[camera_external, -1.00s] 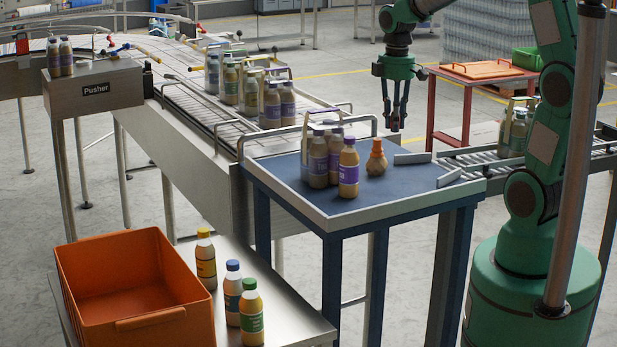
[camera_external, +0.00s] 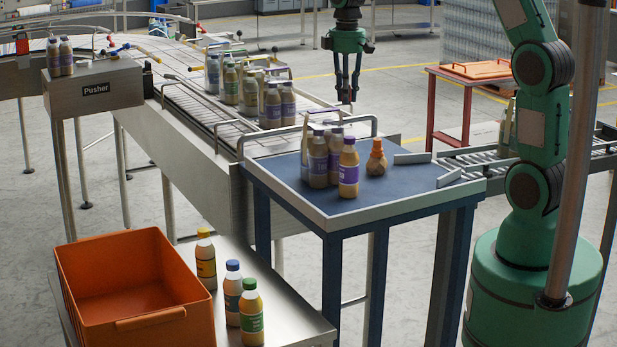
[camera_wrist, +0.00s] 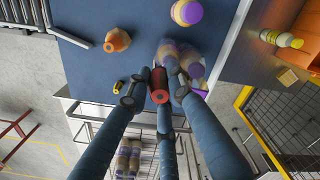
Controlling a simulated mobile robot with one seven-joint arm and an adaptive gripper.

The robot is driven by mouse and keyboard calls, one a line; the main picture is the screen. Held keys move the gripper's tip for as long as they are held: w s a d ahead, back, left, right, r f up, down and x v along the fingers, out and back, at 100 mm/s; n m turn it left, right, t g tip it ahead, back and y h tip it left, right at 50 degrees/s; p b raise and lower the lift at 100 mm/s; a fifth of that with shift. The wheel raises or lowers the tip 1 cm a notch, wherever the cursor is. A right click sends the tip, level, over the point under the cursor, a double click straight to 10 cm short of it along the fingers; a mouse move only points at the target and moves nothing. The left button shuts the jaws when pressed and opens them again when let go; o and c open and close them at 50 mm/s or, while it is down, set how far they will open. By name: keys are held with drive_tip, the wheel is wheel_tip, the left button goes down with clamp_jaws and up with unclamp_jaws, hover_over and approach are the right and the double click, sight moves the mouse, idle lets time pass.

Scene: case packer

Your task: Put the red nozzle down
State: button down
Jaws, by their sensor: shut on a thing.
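The red nozzle (camera_wrist: 159,86) is a short dark red cylinder with a black front end, held between my fingertips in the wrist view. My gripper (camera_external: 346,98) is shut on it and points down, in the air above and behind the blue table (camera_external: 405,187) in the external view. The nozzle is too small to make out clearly there. In the wrist view, my gripper (camera_wrist: 160,90) shows at the table's edge, close beside the bottles in the picture, with a gap I cannot judge.
Several purple-labelled bottles (camera_external: 318,160) stand on the blue table, beside an orange-brown flask (camera_external: 376,158) and low grey guides (camera_external: 412,158). The table's front right surface is free. A conveyor (camera_external: 195,108) adjoins at the left; an orange crate (camera_external: 160,318) stands lower at front left.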

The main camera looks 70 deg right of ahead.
drive_tip(key=w+f+m+p, duration=0.2)
drive_tip(key=w+p, duration=0.1)
drive_tip(key=w, duration=1.7)
hover_over(280, 176)
wheel_tip(280, 176, down, 10)
drive_tip(key=f, duration=0.1)
drive_tip(key=shift+d+f, duration=0.1)
drive_tip(key=shift+f, duration=0.1)
drive_tip(key=shift+f, duration=3.05)
drive_tip(key=shift+f+p, duration=0.35)
drive_tip(key=shift+f, duration=1.5)
drive_tip(key=shift+f, duration=0.15)
